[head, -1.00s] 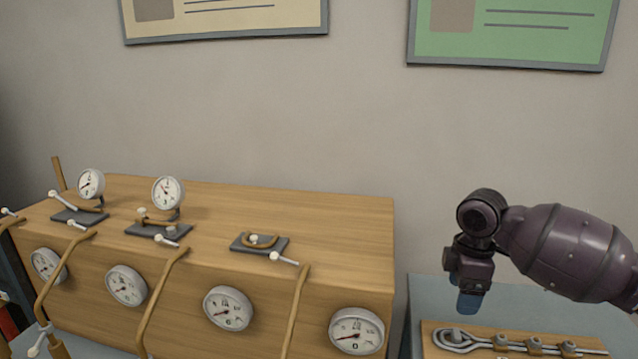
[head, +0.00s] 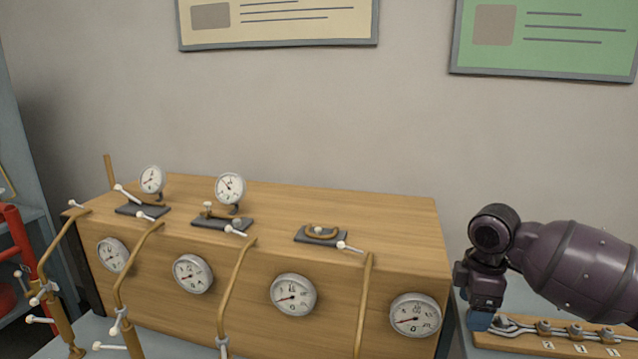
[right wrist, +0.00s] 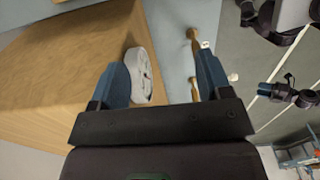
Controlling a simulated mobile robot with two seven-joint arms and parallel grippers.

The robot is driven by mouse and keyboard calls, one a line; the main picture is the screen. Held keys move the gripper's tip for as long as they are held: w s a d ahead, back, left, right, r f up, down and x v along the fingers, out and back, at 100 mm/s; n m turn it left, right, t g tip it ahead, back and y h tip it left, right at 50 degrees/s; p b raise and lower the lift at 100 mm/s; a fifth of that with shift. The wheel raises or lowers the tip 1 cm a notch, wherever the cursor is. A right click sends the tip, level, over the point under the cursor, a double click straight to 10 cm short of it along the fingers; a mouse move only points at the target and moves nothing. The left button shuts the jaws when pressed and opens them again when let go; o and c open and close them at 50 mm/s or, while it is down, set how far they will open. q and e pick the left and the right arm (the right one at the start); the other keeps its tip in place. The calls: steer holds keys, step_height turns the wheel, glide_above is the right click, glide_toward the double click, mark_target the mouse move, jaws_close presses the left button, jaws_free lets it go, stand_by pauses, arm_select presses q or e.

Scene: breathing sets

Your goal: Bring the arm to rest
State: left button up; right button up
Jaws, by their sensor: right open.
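My right arm comes in from the right in the head view. Its gripper (head: 480,322) points down beside the right end of the wooden gauge cabinet, over the near-left end of a small board. In the right wrist view my right gripper (right wrist: 165,75) is open, its two blue fingers wide apart with nothing held between them. A white round gauge (right wrist: 140,75) on the cabinet's front shows beside the left finger; I cannot tell if they touch. My left gripper is not in view.
The wooden cabinet (head: 400,225) carries several gauges, pipes and valves. A wooden board (head: 560,343) with metal fittings lies at the right. Red equipment (head: 18,245) stands on shelving at the far left. Two posters hang on the wall; the air above the cabinet is clear.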

steer(key=s+a+f+m+t+y, duration=0.15)
steer(key=s+a+f, duration=0.25)
steer(key=s+f, duration=0.45)
steer(key=s+a+f+m+y, duration=0.1)
steer(key=s+a+f+m, duration=0.1)
steer(key=s+a+f, duration=0.5)
steer(key=s+d+f+m+h, duration=0.1)
steer(key=s+d+m, duration=0.25)
steer(key=s, duration=0.35)
steer(key=s+d+f+m+t+h, duration=0.1)
steer(key=s+d+m, duration=0.25)
steer(key=s, duration=0.35)
steer(key=s+d+f+m+h, duration=0.1)
steer(key=s+d+m, duration=0.25)
steer(key=s, duration=0.25)
steer(key=w+f+t, duration=0.7)
steer(key=f+t, duration=0.1)
steer(key=f, duration=0.1)
steer(key=shift+w+f+t, duration=0.15)
steer(key=shift+w+t, duration=0.1)
steer(key=shift+t, duration=0.1)
